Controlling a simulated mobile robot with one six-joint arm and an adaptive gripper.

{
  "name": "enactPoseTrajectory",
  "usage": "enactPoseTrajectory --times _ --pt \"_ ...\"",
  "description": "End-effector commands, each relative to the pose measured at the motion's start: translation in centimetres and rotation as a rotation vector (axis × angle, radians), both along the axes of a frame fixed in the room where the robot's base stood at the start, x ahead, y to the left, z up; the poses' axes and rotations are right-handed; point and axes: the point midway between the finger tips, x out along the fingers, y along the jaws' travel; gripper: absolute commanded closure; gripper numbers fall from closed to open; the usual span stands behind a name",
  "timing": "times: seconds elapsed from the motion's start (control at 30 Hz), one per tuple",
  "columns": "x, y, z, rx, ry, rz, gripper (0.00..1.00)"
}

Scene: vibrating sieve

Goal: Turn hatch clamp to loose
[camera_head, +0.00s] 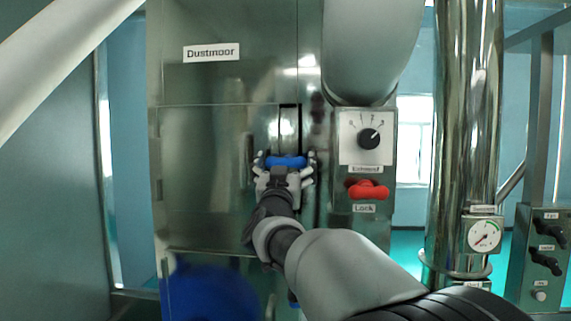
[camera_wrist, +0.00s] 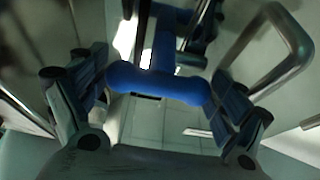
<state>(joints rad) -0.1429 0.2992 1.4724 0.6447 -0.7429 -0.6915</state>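The hatch clamp shows a blue T-shaped handle (camera_head: 286,161) on the front of the steel cabinet, below a dark vertical slot. In the wrist view its blue crossbar (camera_wrist: 160,84) lies across the middle, with a blue stem rising behind it. My gripper (camera_head: 285,167) is at the handle, with one finger at each end of the crossbar. In the wrist view the gripper (camera_wrist: 158,88) fingers appear to touch both ends of the bar. My wrist and forearm hide the panel below the handle.
A metal pull handle (camera_wrist: 285,50) stands close to the right finger. Right of the clamp are an exhaust dial (camera_head: 369,139) and a red lock knob (camera_head: 367,190). A shiny pipe (camera_head: 463,120) and a gauge (camera_head: 484,235) stand farther right. A blurred blue shape (camera_head: 210,292) is low left.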

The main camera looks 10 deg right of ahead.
Motion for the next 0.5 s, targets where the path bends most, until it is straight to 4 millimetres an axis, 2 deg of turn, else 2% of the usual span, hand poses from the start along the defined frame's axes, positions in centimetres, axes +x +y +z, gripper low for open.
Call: enactPoseTrajectory --times 0.07,0.37,0.5 --pt "-0.01 0.00 0.01 0.000 0.000 0.000 0.20" --pt "-0.01 0.01 0.01 0.000 0.000 0.000 0.40" --pt "-0.01 0.02 0.01 0.004 -0.001 0.001 0.40"
